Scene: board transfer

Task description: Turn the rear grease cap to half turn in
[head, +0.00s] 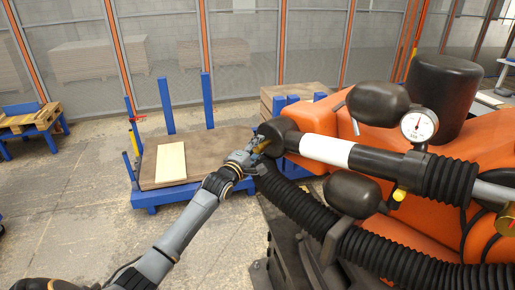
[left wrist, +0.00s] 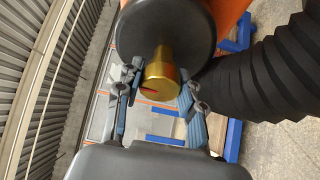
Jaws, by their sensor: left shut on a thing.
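A brass grease cap (head: 264,147) sits on the end of a dark round housing (head: 277,134) on the orange machine. In the left wrist view the cap (left wrist: 163,68) stands out from the housing (left wrist: 168,25), with a small red mark on its lower face. My left gripper (head: 260,149) is shut on this cap, one finger on each side of it. The fingers partly hide the cap in the head view. Another brass cap (head: 399,193) shows farther right on the machine, with no gripper at it. My right gripper is out of view.
A thick black corrugated hose (head: 300,208) runs just below the held cap; it is close on the right in the left wrist view (left wrist: 275,75). A pressure gauge (head: 419,125) is at right. A blue-framed cart (head: 150,197) with a pale board (head: 171,162) stands behind.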

